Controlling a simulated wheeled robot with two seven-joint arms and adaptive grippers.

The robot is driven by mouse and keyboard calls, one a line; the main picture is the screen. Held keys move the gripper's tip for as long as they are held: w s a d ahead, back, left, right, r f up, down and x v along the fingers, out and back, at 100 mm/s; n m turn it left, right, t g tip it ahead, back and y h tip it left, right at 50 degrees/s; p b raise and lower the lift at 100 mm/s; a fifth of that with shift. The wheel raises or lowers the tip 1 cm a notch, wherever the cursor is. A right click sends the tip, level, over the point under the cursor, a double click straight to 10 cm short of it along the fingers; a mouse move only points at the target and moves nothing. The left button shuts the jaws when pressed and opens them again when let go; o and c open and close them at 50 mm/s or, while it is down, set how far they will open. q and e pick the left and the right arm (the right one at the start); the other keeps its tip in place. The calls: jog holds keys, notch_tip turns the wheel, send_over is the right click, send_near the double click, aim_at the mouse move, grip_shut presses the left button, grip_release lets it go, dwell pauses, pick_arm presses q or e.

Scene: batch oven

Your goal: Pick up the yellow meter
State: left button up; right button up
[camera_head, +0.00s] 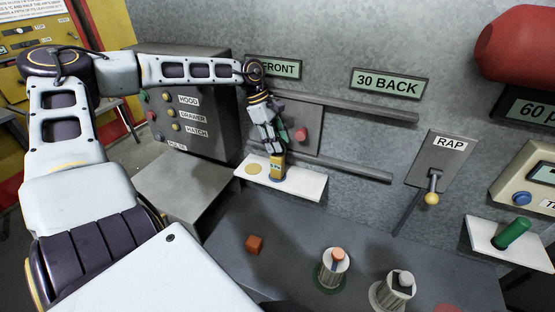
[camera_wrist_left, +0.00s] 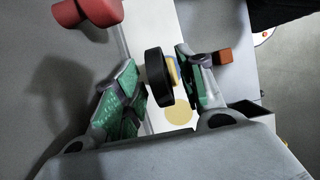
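The yellow meter (camera_head: 277,163) stands on a small white shelf (camera_head: 309,185) on the grey wall, beside a yellow round spot (camera_head: 254,169). In the left wrist view a black round part (camera_wrist_left: 159,78) lies between my fingers, with a yellow part (camera_wrist_left: 172,72) behind it. My left gripper (camera_head: 271,145) points down just above the meter in the head view. In the left wrist view its green-padded fingers (camera_wrist_left: 157,88) are apart, on either side of the black part, with a gap at the left finger. Contact at the right finger is unclear. My right gripper is not in view.
A red knob (camera_head: 301,134) and rails (camera_head: 350,169) are close behind my left gripper. Below, the grey bench holds an orange cube (camera_head: 254,244) and two ribbed posts. A lever marked RAP (camera_head: 432,198) and a green cylinder (camera_head: 512,233) are at right.

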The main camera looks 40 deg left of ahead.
pick_arm(q)
jog(key=shift+d+f, duration=0.2)
jog(key=shift+f, duration=0.3)
jog(key=shift+c, duration=0.5)
grip_shut()
